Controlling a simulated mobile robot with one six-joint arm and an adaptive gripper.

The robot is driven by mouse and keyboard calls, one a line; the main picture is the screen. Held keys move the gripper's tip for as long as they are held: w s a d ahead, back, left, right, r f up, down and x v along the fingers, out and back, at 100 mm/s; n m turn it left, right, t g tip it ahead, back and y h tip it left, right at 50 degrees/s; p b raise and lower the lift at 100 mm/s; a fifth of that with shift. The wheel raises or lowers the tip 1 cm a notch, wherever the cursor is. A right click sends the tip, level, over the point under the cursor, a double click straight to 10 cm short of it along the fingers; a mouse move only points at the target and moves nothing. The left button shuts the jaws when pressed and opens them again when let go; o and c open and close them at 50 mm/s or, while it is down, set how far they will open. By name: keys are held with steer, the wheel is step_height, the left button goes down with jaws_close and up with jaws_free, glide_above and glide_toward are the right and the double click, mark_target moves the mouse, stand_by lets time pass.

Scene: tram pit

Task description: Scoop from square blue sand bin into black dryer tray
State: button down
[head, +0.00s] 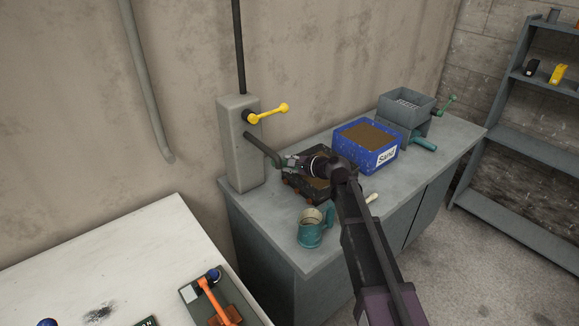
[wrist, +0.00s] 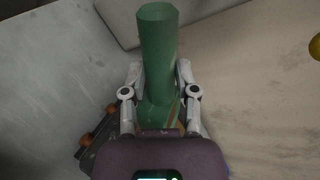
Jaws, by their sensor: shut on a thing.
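My gripper (wrist: 160,100) is shut on the green cylindrical handle (wrist: 158,55) of a tool, seen in the wrist view. The tool's far end is hidden behind my gripper body, so I cannot tell whether it carries sand. In the head view my gripper (head: 287,163) is over the left part of the bench, above the black dryer tray (head: 297,189). The tray has orange-brown knobs and some brown material inside; my arm covers part of it. The square blue sand bin (head: 386,157), labelled "Sand" and filled with brown sand, stands to the right of the tray.
A teal mug (head: 311,231) stands at the bench's front left. A grey box with a yellow lever (head: 268,113) rises behind my gripper. A grey hopper with a crank (head: 405,107) stands beyond the bin. A pale handle (head: 372,197) lies near the front edge.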

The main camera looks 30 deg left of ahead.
steer(key=shift+w+f+b, duration=0.15)
steer(key=shift+f+b, duration=0.3)
stand_by(0.5)
steer(key=shift+r, duration=0.15)
steer(key=shift+w+d+r+m+g+y+p, duration=0.2)
steer(key=shift+w+r+m+g+y+p, duration=0.15)
steer(key=shift+r+m, duration=0.3)
steer(key=shift+w+d+r+m+g+y+p, duration=0.15)
steer(key=shift+w+r+m+g+p, duration=0.1)
steer(key=shift+w+r+m+p, duration=0.35)
steer(key=shift+s+r, duration=0.1)
steer(key=shift+s, duration=0.1)
steer(key=shift+w+d+r+m+g+y, duration=0.25)
steer(key=shift+w+r+m, duration=0.3)
steer(key=shift+w+m, duration=0.1)
steer(key=shift+w+d+r+m+g+y, duration=0.25)
steer(key=shift+w+r+m, duration=0.3)
steer(key=shift+w+m, duration=0.05)
stand_by(0.5)
steer(key=shift+w, duration=0.15)
